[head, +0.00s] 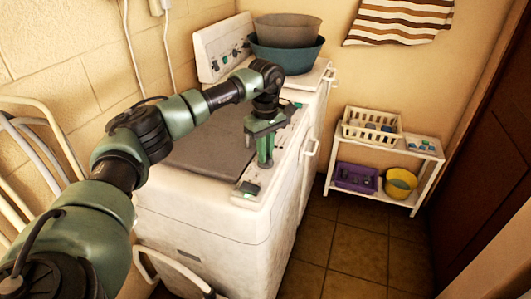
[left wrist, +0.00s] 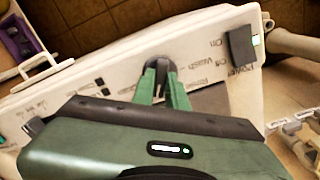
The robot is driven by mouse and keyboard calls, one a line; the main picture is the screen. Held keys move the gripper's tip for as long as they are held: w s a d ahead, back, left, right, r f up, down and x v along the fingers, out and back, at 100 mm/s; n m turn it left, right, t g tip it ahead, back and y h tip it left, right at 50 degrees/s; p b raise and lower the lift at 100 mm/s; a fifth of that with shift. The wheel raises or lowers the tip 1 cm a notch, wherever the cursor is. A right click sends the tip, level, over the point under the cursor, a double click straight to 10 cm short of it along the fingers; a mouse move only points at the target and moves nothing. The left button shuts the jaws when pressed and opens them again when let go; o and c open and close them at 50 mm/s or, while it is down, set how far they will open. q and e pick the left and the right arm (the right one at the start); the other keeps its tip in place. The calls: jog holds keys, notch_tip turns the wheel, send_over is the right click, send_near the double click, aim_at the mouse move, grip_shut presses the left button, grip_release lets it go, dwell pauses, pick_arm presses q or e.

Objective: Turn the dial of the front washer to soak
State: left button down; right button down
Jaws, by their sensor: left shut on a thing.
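The front washer (head: 210,220) is a white machine with a dark lid (head: 210,150) and a control strip along its right side. My left gripper (head: 265,160) points down onto that strip. In the left wrist view, its green fingers (left wrist: 163,82) are closed around a dark round dial (left wrist: 158,63) on the white panel (left wrist: 120,72). The fingers and gripper body hide part of the dial and some lettering. Printed words surround the dial, but I cannot tell which one it points to. A dark switch with a green light (left wrist: 242,43) is at the panel's right end. My right gripper is not in view.
Behind stands another white machine (head: 222,45) with grey and teal basins (head: 288,52) on it. A white shelf (head: 345,190) holds a white basket (head: 371,128), purple basket (head: 356,177) and yellow bucket (head: 400,183). White curved tubes (head: 35,115) are at left. Tiled floor is clear.

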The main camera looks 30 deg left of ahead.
pick_arm(q)
jog(key=shift+w+r+m, duration=0.1)
jog(key=shift+r+m, duration=0.05)
jog(key=shift+m, duration=0.45)
jog(key=c, duration=1.4)
grip_release()
jog(key=shift+c, duration=0.2)
notch_tip(320, 180, up, 6)
jog(key=shift+r+b, duration=0.25)
jog(key=shift+b, duration=0.75)
jog(key=shift+r, duration=0.6)
